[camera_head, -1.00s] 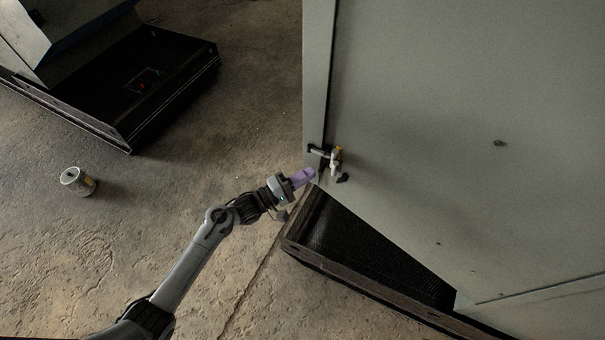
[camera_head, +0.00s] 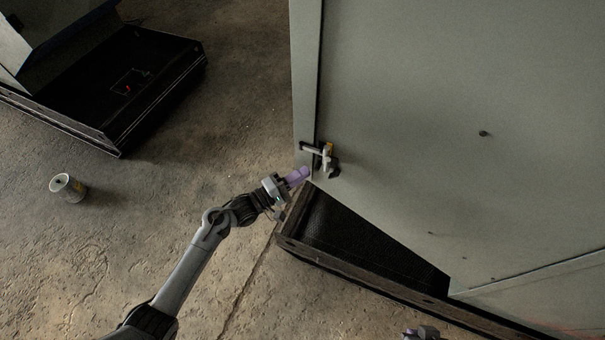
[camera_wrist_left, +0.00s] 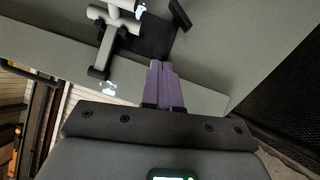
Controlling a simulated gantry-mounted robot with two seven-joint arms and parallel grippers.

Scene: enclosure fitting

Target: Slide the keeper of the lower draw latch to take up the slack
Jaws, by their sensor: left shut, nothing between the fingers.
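The lower draw latch (camera_head: 325,158) sits at the bottom corner of the grey cabinet, with a pale lever, a yellow bit and dark ends. In the left wrist view, its pale crossed bars (camera_wrist_left: 108,45) are at upper left, with a dark plate beside them. I cannot tell for sure which piece is the keeper. My left gripper (camera_head: 304,172) has its purple fingers together and empty, just below and left of the latch, apart from it. The fingers also show in the left wrist view (camera_wrist_left: 161,68). Part of my right gripper (camera_head: 421,333) shows at the bottom edge; its fingers are mostly cut off.
The cabinet door (camera_head: 430,110) fills the right side. A dark plinth (camera_head: 345,235) juts out beneath it. A dark open base (camera_head: 120,95) of another enclosure lies at upper left.

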